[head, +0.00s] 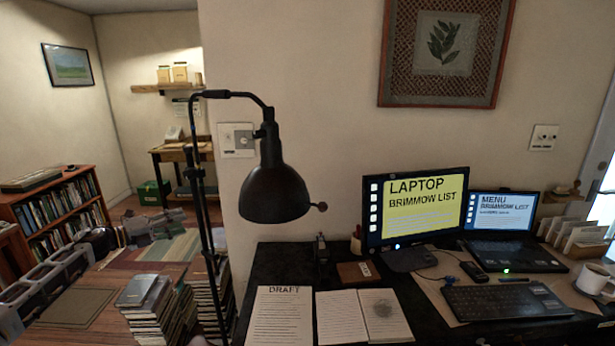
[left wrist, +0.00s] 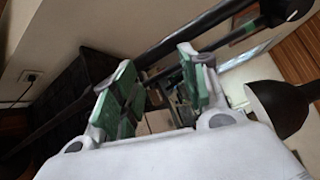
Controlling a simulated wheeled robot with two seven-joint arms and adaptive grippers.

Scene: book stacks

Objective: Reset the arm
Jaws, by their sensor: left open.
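My left arm comes in from the lower left of the head view, and its gripper (head: 158,226) is held out over the area left of the black floor lamp (head: 275,193). In the left wrist view the gripper (left wrist: 158,88) shows two separated fingers with green pads. It is open and I see nothing gripped between them. The lamp shade also shows at the right of the left wrist view (left wrist: 278,108), apart from the fingers. A dark pole passes behind the fingertips in that view; I cannot tell how close it is. My right gripper is not in view.
Stacks of books (head: 152,312) stand at the lower left, below the gripper. A bookshelf (head: 52,212) is at far left. The black desk (head: 262,268) at right holds papers (head: 282,316), a monitor (head: 416,205), a laptop (head: 503,216), a keyboard (head: 507,301) and a mug (head: 592,279).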

